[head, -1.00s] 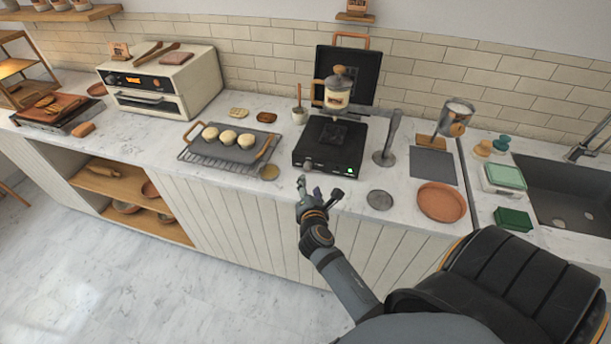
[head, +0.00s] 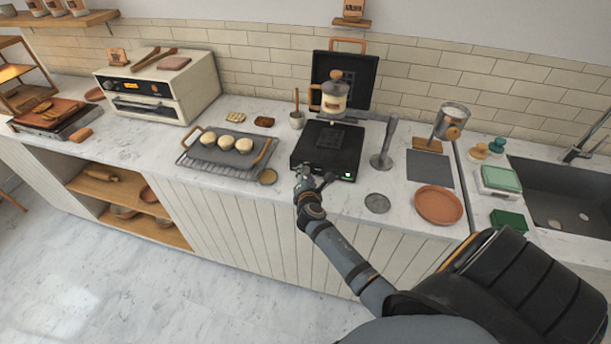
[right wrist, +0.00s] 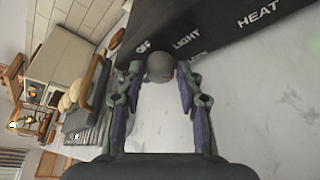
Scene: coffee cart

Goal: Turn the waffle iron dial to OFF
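The black waffle iron (head: 328,146) stands on the counter in the head view, its lid (head: 345,78) raised. A small green light (head: 347,176) glows on its front right. In the right wrist view, the round grey dial (right wrist: 160,67) shows a small reddish mark. OFF, LIGHT and HEAT are readable on the panel (right wrist: 215,33); another label is partly hidden. My right gripper (head: 312,182) is at the front of the iron. Its fingers, also in the right wrist view (right wrist: 160,75), are apart on either side of the dial, with narrow gaps. My left gripper is out of view.
A wire rack with a tray (head: 245,158) of pale rounds stands left of the iron. A metal stand (head: 384,160) and a grey disc (head: 377,202) are close on its right. A terracotta plate (head: 438,204) lies farther right. The cabinet front lies below the counter edge.

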